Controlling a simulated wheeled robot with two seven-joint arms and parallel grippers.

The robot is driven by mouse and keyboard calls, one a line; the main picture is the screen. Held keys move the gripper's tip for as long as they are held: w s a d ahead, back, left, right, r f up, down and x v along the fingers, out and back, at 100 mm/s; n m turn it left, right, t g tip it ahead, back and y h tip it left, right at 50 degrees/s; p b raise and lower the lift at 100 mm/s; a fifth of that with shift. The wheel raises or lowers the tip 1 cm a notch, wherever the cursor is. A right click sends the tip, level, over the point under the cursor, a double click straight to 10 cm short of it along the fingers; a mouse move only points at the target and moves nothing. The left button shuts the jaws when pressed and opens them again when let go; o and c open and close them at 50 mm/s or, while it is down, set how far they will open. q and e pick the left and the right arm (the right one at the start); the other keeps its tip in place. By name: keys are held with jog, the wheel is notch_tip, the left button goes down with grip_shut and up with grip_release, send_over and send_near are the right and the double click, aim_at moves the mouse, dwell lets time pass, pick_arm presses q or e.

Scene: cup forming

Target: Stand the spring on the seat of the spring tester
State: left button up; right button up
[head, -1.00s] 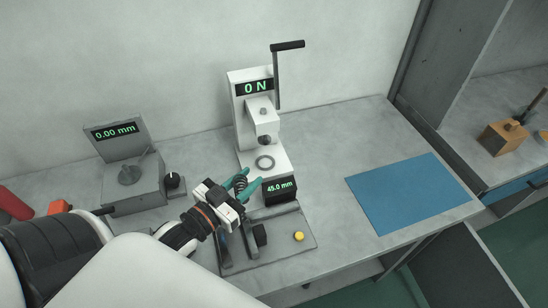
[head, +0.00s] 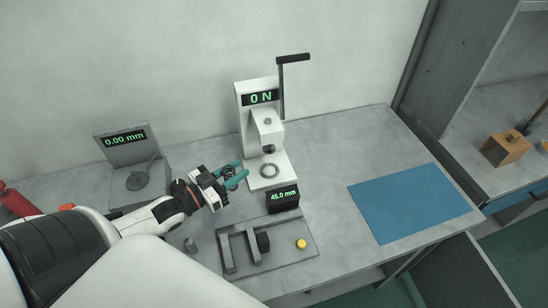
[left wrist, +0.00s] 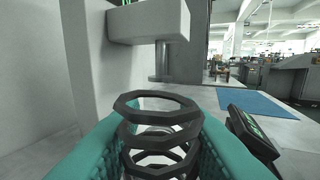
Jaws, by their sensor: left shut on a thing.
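My left gripper (head: 236,175) has teal fingers and is shut on a dark coil spring (head: 228,172). In the left wrist view the spring (left wrist: 158,128) stands upright between the two fingers. The white spring tester (head: 258,110) stands against the wall and reads 0 N. Its round seat (head: 269,170) is a ring on the base, below the plunger (head: 268,149). The gripper with the spring is just left of the tester's base, apart from the seat. In the wrist view the plunger (left wrist: 161,62) is beyond and above the spring. My right gripper is not in view.
A small display (head: 284,196) reading 45.0 mm stands in front of the tester. A gauge (head: 127,170) reading 0.00 mm stands at left. A blue mat (head: 415,202) lies at right.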

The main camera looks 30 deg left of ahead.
pick_arm(q)
notch_tip(320, 180, down, 2)
jog(key=shift+f, duration=0.1)
jog(key=x, duration=0.8)
jog(key=shift+w+p, duration=0.2)
jog(key=shift+p, duration=0.2)
jog(key=shift+w+d, duration=0.2)
jog(key=shift+w, duration=0.4)
jog(key=x, duration=0.3)
jog(key=shift+w+d+r, duration=0.1)
jog(key=shift+w+r, duration=0.1)
jog(key=shift+f+p, duration=0.35)
jog(key=shift+f, duration=0.4)
jog(key=shift+s, duration=0.1)
